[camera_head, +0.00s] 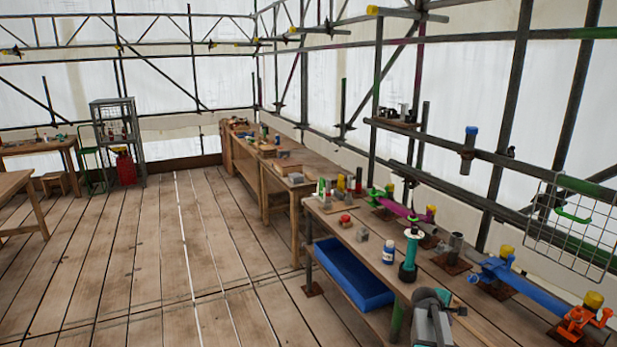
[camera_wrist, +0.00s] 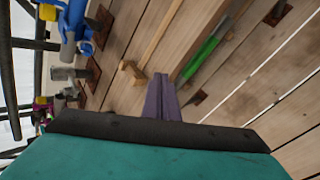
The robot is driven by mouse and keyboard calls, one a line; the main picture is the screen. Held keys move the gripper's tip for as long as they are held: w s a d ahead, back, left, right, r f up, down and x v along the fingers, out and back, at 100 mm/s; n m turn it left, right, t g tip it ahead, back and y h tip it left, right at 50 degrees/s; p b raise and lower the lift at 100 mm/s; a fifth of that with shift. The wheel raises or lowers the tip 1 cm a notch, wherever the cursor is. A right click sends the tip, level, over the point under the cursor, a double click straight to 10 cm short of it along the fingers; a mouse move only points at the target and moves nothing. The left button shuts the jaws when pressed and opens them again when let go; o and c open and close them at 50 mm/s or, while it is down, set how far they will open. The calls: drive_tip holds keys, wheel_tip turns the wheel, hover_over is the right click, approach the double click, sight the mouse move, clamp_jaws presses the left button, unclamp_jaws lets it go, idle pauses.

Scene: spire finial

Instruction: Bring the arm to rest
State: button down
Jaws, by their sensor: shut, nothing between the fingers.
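My gripper (camera_wrist: 161,82) shows in the wrist view as two purple-grey fingers lying side by side, shut with nothing between them. The fingers point down at the front edge of the wooden workbench (camera_wrist: 135,30), apart from any object as far as I can tell. In the head view, a grey and dark part at the bottom right, over the front edge of the workbench (camera_head: 372,250), looks like my arm. The fingers cannot be made out there.
The bench holds a teal-and-black tool (camera_head: 409,255), a blue-white bottle (camera_head: 388,252), a blue pipe (camera_head: 530,288) and an orange clamp (camera_head: 577,322). A blue bin (camera_head: 350,278) sits below. Scaffold poles and a wire rack (camera_head: 575,230) stand behind.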

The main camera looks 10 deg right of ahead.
drive_tip(key=s+a+f+m+g+y, duration=0.15)
drive_tip(key=a+f, duration=0.25)
drive_tip(key=a, duration=0.8)
drive_tip(key=a+f+m+t+y, duration=0.1)
drive_tip(key=a+f+m+y, duration=0.3)
drive_tip(key=a, duration=0.9)
drive_tip(key=s+a+f+m+g+y, duration=0.1)
drive_tip(key=s+a+f, duration=0.15)
drive_tip(key=a, duration=0.45)
drive_tip(key=s+a+f+g+y, duration=0.1)
drive_tip(key=s+a, duration=0.3)
drive_tip(key=a, duration=0.2)
drive_tip(key=s+a+f+m+g+y, duration=0.1)
drive_tip(key=s+a+f, duration=0.15)
drive_tip(key=a, duration=0.45)
drive_tip(key=s+f+g+b, duration=0.2)
drive_tip(key=s+f+b, duration=0.4)
drive_tip(key=s+f, duration=0.7)
drive_tip(key=s+f+g+b, duration=0.3)
drive_tip(key=s+f+b, duration=0.4)
drive_tip(key=s+f, duration=0.5)
wheel_tip(320, 180, down, 6)
drive_tip(key=shift+s+d+r, duration=0.15)
drive_tip(key=shift+s+r, duration=0.1)
drive_tip(key=shift+s, duration=0.15)
drive_tip(key=shift+d+g+h, duration=0.1)
drive_tip(key=shift+g+h, duration=0.15)
